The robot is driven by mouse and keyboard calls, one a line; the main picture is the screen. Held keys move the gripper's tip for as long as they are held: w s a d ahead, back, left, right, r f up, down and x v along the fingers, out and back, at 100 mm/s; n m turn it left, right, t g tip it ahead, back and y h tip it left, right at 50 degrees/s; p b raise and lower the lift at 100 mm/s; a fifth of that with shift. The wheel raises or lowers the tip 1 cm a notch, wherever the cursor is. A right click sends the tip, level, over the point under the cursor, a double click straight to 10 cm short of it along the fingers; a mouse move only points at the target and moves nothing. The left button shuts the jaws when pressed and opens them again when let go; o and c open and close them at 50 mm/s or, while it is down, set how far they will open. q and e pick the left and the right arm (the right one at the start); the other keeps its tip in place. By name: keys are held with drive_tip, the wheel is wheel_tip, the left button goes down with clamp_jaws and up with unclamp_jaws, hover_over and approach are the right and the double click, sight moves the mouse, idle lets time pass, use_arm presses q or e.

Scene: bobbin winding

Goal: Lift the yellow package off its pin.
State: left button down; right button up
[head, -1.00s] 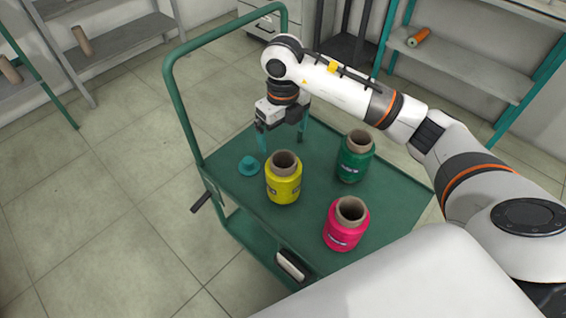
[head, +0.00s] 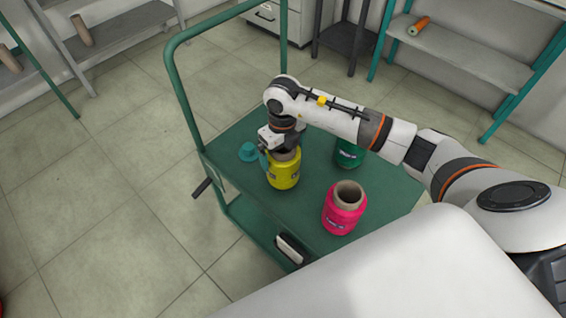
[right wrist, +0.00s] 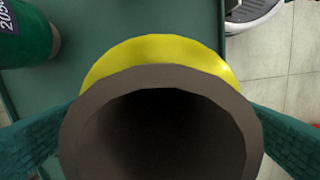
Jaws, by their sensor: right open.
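The yellow package (head: 284,174) is a yellow spool with a brown tube core, upright on the green cart. Its pin is hidden under it. My right gripper (head: 276,156) is directly above it, pointing down, with its fingers around the top. In the right wrist view the brown core (right wrist: 160,80) fills the lower middle, with a yellow rim (right wrist: 155,48) behind it. The teal fingers stand open on either side of the core. In that view I cannot tell whether they touch it. My left gripper is not in view.
On the cart top (head: 300,215) a pink spool (head: 343,210) stands at the front right and a green spool (head: 349,154) behind my right arm. The cart's tall handle (head: 185,100) rises at the left.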

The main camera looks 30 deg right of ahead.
drive_tip(key=c, duration=1.4)
drive_tip(key=shift+o, duration=0.2)
wheel_tip(320, 180, up, 10)
drive_tip(key=shift+r, duration=0.1)
